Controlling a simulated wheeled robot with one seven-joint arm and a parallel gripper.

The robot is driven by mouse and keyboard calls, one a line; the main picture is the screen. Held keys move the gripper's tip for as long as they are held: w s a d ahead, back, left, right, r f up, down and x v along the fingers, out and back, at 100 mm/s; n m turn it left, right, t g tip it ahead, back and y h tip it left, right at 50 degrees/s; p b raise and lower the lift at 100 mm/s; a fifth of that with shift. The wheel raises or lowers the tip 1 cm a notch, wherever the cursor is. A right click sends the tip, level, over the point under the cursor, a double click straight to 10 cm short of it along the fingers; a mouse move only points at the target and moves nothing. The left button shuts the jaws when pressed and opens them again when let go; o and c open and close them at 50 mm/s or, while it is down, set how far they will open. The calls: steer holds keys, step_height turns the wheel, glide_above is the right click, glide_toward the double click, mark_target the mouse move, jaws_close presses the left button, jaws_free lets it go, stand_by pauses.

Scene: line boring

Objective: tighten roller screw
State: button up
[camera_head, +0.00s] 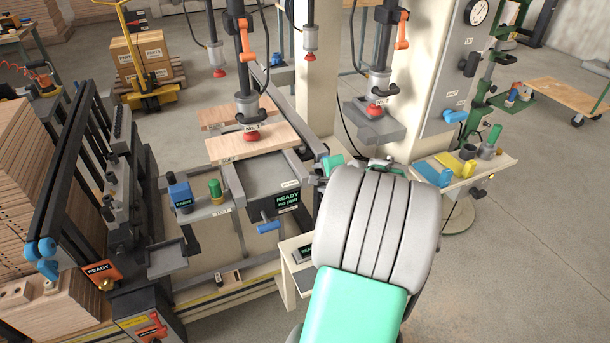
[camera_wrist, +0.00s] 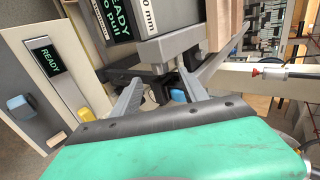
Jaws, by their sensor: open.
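No part in either view can be told for sure as the roller screw. In the wrist view my gripper (camera_wrist: 160,82) has its two grey fingers spread apart with nothing held between them. A small blue part (camera_wrist: 179,95) and dark metal parts show beyond and between the fingers, partly hidden by them. In the head view my arm covers most of the gripper, right of the machine's grey unit (camera_head: 275,181) with a READY display. A blue handle (camera_head: 268,226) sticks out from the front of that unit.
Wooden boards (camera_head: 250,143) lie under the vertical spindle. A blue device (camera_head: 180,193) and a green-topped knob (camera_head: 214,187) stand on a grey shelf. A side shelf (camera_head: 500,163) with coloured items is at right. A yellow pallet jack (camera_head: 152,98) stands behind.

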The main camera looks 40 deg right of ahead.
steer(key=x, duration=0.7)
steer(key=shift+d+f, duration=0.1)
steer(key=shift+d, duration=0.05)
jaws_close()
stand_by(0.3)
